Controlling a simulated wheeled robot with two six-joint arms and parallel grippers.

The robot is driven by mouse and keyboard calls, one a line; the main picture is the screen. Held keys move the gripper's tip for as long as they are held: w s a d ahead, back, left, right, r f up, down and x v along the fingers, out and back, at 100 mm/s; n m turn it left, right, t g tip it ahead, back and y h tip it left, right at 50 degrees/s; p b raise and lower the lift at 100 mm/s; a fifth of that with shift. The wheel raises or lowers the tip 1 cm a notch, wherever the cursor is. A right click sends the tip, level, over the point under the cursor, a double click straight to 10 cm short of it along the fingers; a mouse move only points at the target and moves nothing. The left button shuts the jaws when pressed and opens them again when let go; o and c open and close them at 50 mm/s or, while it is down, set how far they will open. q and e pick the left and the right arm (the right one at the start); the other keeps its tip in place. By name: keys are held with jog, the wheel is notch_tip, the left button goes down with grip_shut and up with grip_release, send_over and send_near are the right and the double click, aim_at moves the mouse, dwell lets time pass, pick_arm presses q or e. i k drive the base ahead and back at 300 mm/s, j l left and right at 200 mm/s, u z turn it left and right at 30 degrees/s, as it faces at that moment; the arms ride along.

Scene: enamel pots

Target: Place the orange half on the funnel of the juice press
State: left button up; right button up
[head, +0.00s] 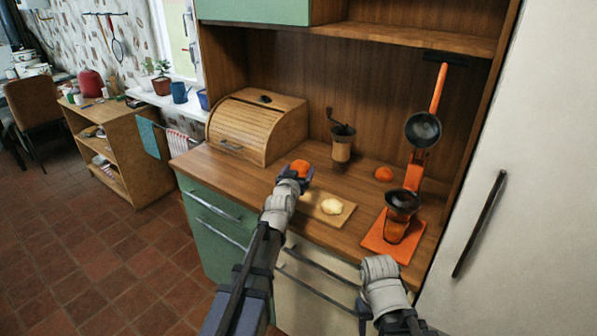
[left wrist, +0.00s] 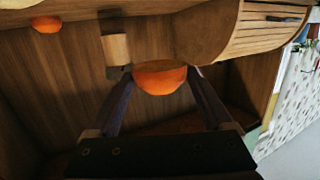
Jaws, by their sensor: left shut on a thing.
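An orange half (head: 300,167) is held between the fingers of my left gripper (head: 293,178), above the counter near the cutting board. The held half also shows in the left wrist view (left wrist: 160,78), between the two dark fingers. The orange juice press (head: 413,176) stands at the right of the counter, its lever raised. Its dark funnel (head: 403,201) looks empty from here. Another orange half (head: 384,174) lies on the counter behind, left of the press. My right arm comes in at the bottom right, low in front of the counter; its fingers are not clearly visible.
A coffee grinder (head: 342,146) stands at the back, and a wooden bread box (head: 257,127) is at the left. The fridge-like white door (head: 520,170) closes the right side.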

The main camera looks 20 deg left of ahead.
aim_at(402, 200)
jog(key=k+l+u, duration=0.15)
jog(key=l, duration=0.2)
jog(key=k+l+u, duration=0.1)
jog(key=l, duration=0.3)
jog(key=k+l+u, duration=0.15)
jog(key=l, duration=0.2)
jog(key=k+l+u, duration=0.15)
jog(key=l, duration=0.15)
